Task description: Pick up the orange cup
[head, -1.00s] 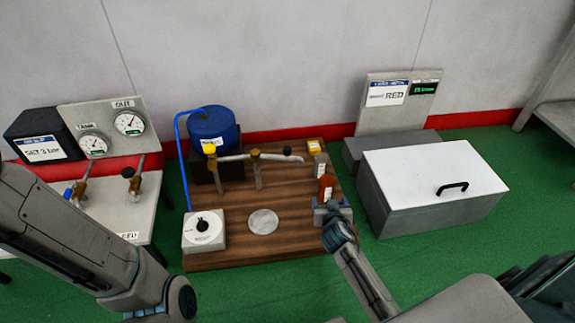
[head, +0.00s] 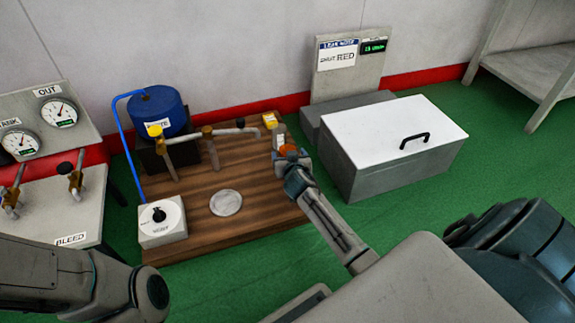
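The orange cup (head: 288,149) stands at the right side of the wooden board (head: 190,216), and only its upper part shows. My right gripper (head: 291,160) is at the cup and covers its lower part from the near side. The fingers are too small and hidden to show whether they are closed on the cup. I cannot tell whether the cup is on the board or slightly raised. My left arm comes in at the lower left, and its gripper is outside the picture.
A white-and-grey container (head: 279,141) and a yellow one (head: 269,120) stand just behind the cup. A grey box with a white lid (head: 390,130) is close on the right. A dial box (head: 162,221), round plate (head: 226,203) and blue tank (head: 157,112) occupy the board.

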